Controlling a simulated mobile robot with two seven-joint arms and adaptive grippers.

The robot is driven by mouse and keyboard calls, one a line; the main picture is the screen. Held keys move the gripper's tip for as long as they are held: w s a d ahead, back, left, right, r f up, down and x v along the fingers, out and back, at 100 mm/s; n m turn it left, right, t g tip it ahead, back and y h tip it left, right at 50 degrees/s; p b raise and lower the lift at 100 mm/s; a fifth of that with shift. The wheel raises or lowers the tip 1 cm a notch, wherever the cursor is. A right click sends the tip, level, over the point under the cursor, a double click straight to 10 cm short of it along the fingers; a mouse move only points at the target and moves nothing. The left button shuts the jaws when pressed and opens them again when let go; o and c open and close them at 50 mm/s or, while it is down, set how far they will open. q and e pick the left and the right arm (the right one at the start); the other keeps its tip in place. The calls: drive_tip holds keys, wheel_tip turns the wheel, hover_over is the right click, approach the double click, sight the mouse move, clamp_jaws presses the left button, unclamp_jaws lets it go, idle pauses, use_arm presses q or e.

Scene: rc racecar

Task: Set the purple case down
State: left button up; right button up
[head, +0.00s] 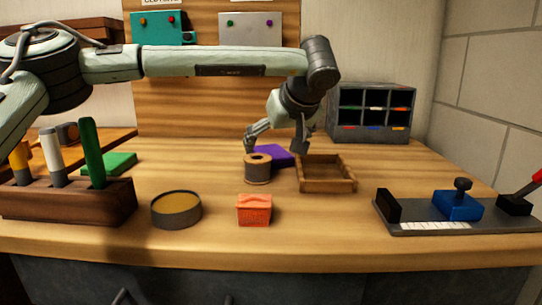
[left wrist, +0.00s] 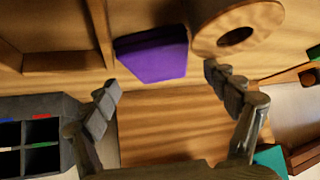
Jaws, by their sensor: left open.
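The purple case (head: 273,155) lies on the wooden bench, behind the spool and to the left of the wooden tray. In the left wrist view the purple case (left wrist: 152,54) shows between the tray edge and the spool, beyond the fingertips. My left gripper (head: 276,146) is open above the case, with one finger on either side of it. In the left wrist view the open fingers (left wrist: 165,84) are spread with nothing between them, and the case looks apart from both. The spool hides part of the case in the head view. My right gripper is not in view.
A spool (head: 257,170) and an empty wooden tray (head: 326,187) stand close to the case. A round tin (head: 176,209), an orange box (head: 254,210) and a blue clamp jig (head: 457,205) are nearer the front. A grey organizer (head: 372,113) stands behind.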

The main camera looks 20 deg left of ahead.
use_arm(q)
drive_tip(key=x, duration=0.2)
drive_tip(key=shift+w+a+f, duration=0.1)
drive_tip(key=shift+w+f, duration=0.05)
drive_tip(key=shift+f, duration=0.05)
drive_tip(key=c, duration=1.4)
drive_tip(key=shift+r, duration=0.1)
